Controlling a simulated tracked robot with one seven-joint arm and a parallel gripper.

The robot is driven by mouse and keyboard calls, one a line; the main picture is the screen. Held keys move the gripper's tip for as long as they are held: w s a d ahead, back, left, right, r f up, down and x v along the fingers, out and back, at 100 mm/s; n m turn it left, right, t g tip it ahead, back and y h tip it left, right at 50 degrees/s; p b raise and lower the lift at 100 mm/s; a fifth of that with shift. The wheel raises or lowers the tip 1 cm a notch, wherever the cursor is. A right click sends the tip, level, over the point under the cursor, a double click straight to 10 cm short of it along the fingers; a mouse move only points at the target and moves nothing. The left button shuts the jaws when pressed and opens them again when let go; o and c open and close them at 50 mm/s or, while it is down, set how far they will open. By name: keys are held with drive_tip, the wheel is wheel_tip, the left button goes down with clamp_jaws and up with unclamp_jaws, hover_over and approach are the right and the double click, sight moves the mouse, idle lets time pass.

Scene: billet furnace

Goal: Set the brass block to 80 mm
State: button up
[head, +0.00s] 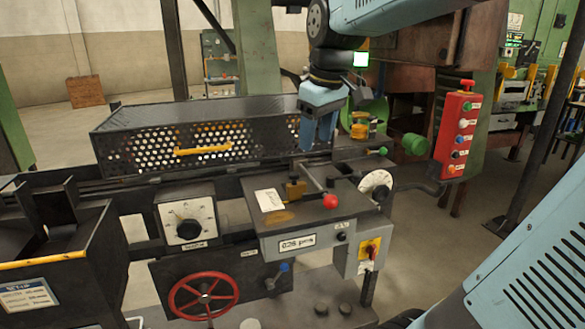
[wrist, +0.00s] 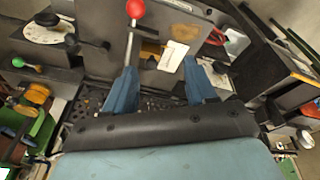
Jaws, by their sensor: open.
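The brass block (head: 296,189) is a small yellow-brown piece on the grey machine top (head: 262,230), beside a white card (head: 269,200). In the wrist view a brass-coloured piece (wrist: 151,49) shows partly, beyond my fingers and behind a rod; I cannot be sure it is the same block. My gripper (head: 318,146) points down behind the block, near the right end of the perforated guard. In the wrist view its two blue fingers (wrist: 161,88) are apart with nothing held between them. No 80 mm mark is readable.
A lever with a red knob (head: 331,201) stands close to the block. The perforated guard (head: 190,140) with a yellow handle lies left of my gripper. A white dial (head: 376,185), a red handwheel (head: 203,295) and a red button box (head: 459,132) are around the machine.

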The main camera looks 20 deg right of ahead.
sight(293, 173)
drive_tip(key=w+a+n+g, duration=0.1)
drive_tip(key=w+n+g, duration=0.3)
drive_tip(key=w, duration=0.8)
drive_tip(key=shift+n+t, duration=0.5)
drive_tip(key=shift+t, duration=0.2)
drive_tip(key=f, duration=1.2)
drive_tip(key=shift+s+a+f, duration=0.2)
drive_tip(key=shift+s+f, duration=0.05)
drive_tip(key=shift+f, duration=0.15)
clamp_jaws()
